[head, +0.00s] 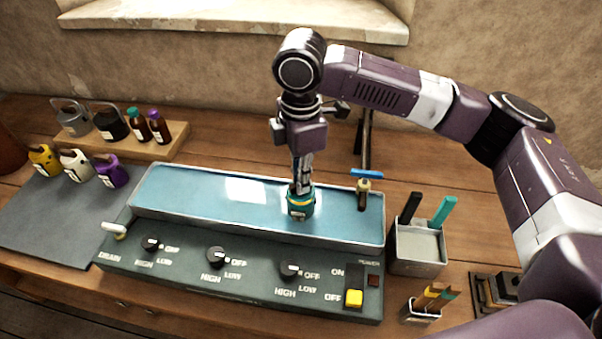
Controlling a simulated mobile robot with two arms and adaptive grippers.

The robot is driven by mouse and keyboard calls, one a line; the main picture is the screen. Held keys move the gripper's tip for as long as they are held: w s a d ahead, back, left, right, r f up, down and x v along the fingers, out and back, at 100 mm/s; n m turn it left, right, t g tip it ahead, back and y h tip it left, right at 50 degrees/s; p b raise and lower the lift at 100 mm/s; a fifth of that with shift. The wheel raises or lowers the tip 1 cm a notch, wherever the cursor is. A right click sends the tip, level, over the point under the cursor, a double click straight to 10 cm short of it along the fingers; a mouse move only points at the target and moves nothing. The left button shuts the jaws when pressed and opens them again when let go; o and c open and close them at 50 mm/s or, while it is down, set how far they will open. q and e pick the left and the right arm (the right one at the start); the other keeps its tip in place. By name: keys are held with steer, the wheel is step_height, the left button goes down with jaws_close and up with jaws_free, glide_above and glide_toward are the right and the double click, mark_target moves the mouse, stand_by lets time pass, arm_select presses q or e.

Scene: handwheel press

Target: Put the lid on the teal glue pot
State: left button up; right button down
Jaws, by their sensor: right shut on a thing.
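The teal glue pot (301,209) stands upright in the blue water-filled trough, right of its middle. It has a pale label on its front and a yellowish band near its top. My right gripper (301,186) points straight down over the pot, its narrow fingers shut at the pot's top. What they hold looks like the lid, mostly hidden by the fingers; I cannot tell whether it is fully seated on the rim. My left gripper is not in view.
The trough (160,213) has a front panel of knobs and a blue-handled tap (366,174) at right. Yellow, white and purple pots (112,173) stand on a grey mat at left. Bottles (159,127) stand on a wooden board behind. A grey tool box (418,249) stands right.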

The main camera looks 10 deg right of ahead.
steer(key=p, duration=0.2)
steer(key=shift+p, duration=0.35)
stand_by(1.9)
steer(key=shift+f+p, duration=0.15)
steer(key=shift+p, duration=0.4)
stand_by(0.8)
steer(key=shift+p, duration=0.65)
stand_by(0.4)
steer(key=c, duration=1.5)
jaws_free()
steer(key=shift+o, duration=0.2)
steer(key=shift+r+p, duration=3.45)
steer(key=shift+p, duration=0.75)
